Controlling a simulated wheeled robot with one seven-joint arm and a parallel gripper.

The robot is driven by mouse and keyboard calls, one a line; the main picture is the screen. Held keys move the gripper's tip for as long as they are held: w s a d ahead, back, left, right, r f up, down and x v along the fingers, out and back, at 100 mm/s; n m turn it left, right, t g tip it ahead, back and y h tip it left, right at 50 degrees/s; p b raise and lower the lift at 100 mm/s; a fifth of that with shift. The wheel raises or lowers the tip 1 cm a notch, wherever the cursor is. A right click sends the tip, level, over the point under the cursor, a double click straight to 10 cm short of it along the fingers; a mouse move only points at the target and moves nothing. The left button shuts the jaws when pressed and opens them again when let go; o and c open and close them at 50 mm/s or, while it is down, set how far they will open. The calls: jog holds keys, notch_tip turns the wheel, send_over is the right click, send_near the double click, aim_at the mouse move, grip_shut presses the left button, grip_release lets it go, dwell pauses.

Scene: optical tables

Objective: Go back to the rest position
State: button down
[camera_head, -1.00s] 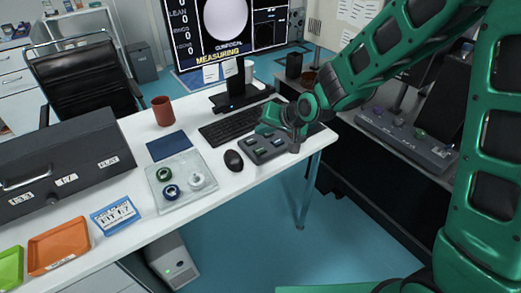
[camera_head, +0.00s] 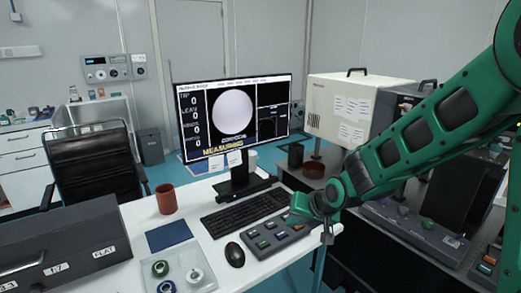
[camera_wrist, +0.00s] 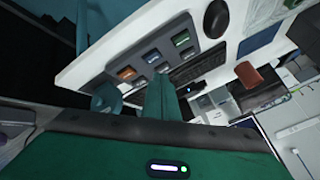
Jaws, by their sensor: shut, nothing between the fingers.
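My gripper (camera_head: 294,215) is at the end of my green arm, over the right end of the white desk (camera_head: 210,188). It appears close to a grey control box (camera_head: 276,238) with coloured buttons. Its fingertips are small and partly hidden by my wrist in the head view. In the wrist view, the teal fingers of my gripper (camera_wrist: 158,98) are shut and hold nothing. The control box (camera_wrist: 155,62) lies beyond them there, on the desk. I cannot tell whether the fingers touch it.
On the desk are a keyboard (camera_head: 245,214), mouse (camera_head: 234,254), red cup (camera_head: 166,199), monitor (camera_head: 232,118), dark case (camera_head: 60,250) and clear tray (camera_head: 205,285) with rings. A dark bench with a button panel (camera_head: 418,228) and instruments stands at the right. A black chair (camera_head: 95,170) is behind the desk.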

jog(key=s+d+r+m+g+h, duration=0.1)
jog(key=s+d+r, duration=0.1)
jog(key=s+d, duration=0.45)
jog(key=s+d+r+g+h, duration=0.1)
jog(key=s+d+h, duration=0.15)
jog(key=d, duration=0.65)
jog(key=s+d+r+m+g+h, duration=0.1)
jog(key=s+d+r, duration=0.1)
jog(key=s+d, duration=0.45)
jog(key=s+d+r+m+g, duration=0.1)
jog(key=s+d, duration=0.3)
jog(key=s, duration=0.5)
jog(key=s+d+r+m+g, duration=0.1)
jog(key=s+d+m+g, duration=0.1)
jog(key=s+d, duration=0.3)
jog(key=s, duration=0.4)
jog(key=shift+s+g+y, duration=0.35)
jog(key=shift+s+g, duration=0.05)
jog(key=shift+w+f, duration=0.2)
jog(key=shift+w, duration=0.45)
